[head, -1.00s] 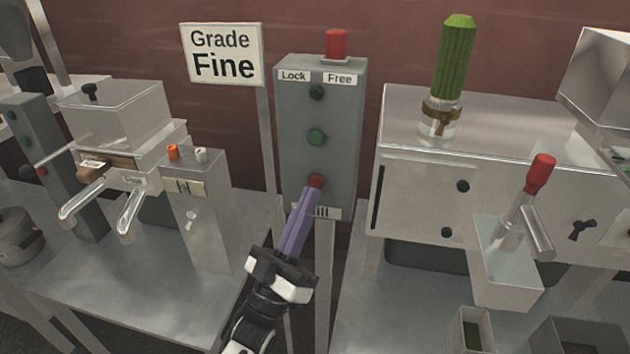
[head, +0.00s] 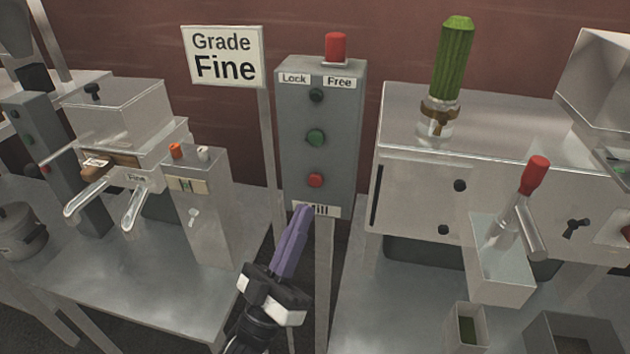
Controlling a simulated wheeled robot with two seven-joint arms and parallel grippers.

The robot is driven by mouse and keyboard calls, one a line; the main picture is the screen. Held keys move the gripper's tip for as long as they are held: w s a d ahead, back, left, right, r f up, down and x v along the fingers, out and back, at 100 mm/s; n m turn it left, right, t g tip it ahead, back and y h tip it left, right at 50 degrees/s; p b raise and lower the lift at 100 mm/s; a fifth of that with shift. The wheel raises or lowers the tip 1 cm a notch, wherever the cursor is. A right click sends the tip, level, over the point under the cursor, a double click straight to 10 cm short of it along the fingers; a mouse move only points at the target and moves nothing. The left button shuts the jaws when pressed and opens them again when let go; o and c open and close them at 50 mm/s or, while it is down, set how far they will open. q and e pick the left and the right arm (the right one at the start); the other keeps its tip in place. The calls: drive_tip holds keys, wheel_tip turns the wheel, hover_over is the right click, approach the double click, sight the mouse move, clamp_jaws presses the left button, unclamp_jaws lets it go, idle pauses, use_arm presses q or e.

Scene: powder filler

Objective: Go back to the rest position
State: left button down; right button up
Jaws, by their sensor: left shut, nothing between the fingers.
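My left gripper (head: 303,212) shows at the lower middle of the head view, with its purple fingers shut and nothing between them. Its tips are just in front of the label at the bottom of the grey control box (head: 345,120), below the red button (head: 315,180), and cover part of that label. A green button (head: 316,138) and a black one (head: 316,95) sit above the red button. A red knob (head: 335,46) is on top of the box, on the side labelled Free. My right gripper is not in view.
A "Grade Fine" sign (head: 223,57) stands left of the box. At left is a table (head: 130,280) with a metal machine with two spouts (head: 137,208). At right is a steel machine (head: 420,190) with a red-handled lever (head: 537,172) and a green cylinder (head: 454,60) on top.

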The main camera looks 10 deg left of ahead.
use_arm(q)
drive_tip(key=s+a+f+g+y, duration=0.15)
drive_tip(key=f+g, duration=0.25)
drive_tip(key=f, duration=0.5)
drive_tip(key=s+f+g+y, duration=0.2)
drive_tip(key=f+g+y, duration=0.15)
drive_tip(key=f, duration=0.45)
drive_tip(key=s+a+f+m+g, duration=0.2)
drive_tip(key=s+f+g, duration=0.7)
drive_tip(key=s+f, duration=0.4)
drive_tip(key=shift+s+y+p, duration=0.3)
drive_tip(key=shift+s+p, duration=0.1)
drive_tip(key=shift+s, duration=0.8)
drive_tip(key=shift+a+f, duration=0.1)
